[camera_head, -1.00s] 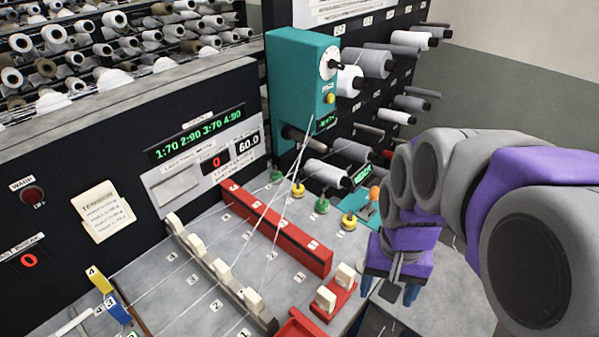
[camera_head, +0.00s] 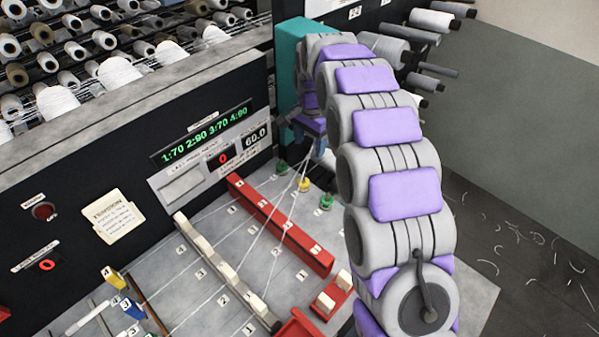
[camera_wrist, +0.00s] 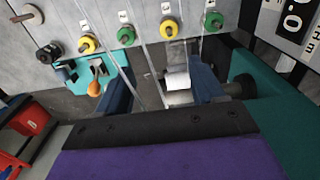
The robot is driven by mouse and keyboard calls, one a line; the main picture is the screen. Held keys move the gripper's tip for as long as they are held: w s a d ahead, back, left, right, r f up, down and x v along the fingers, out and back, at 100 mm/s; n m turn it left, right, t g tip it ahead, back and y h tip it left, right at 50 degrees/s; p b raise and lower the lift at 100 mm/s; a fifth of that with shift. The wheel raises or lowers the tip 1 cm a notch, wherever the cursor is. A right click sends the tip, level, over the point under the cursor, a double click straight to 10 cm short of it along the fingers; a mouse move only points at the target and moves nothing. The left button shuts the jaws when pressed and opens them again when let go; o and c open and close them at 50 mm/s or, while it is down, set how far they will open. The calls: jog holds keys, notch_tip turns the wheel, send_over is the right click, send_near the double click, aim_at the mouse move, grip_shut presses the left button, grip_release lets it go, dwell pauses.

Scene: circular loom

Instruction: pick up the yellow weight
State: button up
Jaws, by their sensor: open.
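Two yellow round pieces with dark centres sit in a row with two green ones, alternating. In the head view one yellow piece (camera_head: 304,184) stands between two green ones on the grey bed; the other is hidden behind my arm. The wrist view shows both, one yellow piece (camera_wrist: 169,28) near top middle and another yellow piece (camera_wrist: 87,45) further left. I cannot tell which is the weight meant. My gripper (camera_wrist: 163,88) is open, its blue fingers apart below the row, touching none of these pieces. In the head view my gripper (camera_head: 316,138) is partly hidden near the teal box.
A teal box (camera_head: 290,50) stands behind my gripper. Threads run past the fingers in the wrist view, with a white spool (camera_wrist: 178,80) beyond. A red bar (camera_head: 280,225) crosses the bed. An orange knob (camera_wrist: 94,90) is left. Floor at right is clear except for scraps.

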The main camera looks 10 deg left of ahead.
jog(key=a, duration=0.1)
jog(key=b, duration=0.1)
send_over(301, 184)
jog(key=f, duration=1.3)
jog(key=shift+w+d, duration=0.1)
jog(key=shift+w, duration=0.1)
jog(key=shift+s+a+f+b, duration=0.1)
jog(key=shift+f+b, duration=0.25)
jog(key=shift+f, duration=1)
jog(key=shift+s+a+f+b, duration=0.1)
jog(key=shift+f+b, duration=0.25)
jog(key=shift+f, duration=0.95)
jog(key=shift+r, duration=0.1)
jog(key=shift+c, duration=0.5)
jog(key=c, duration=1)
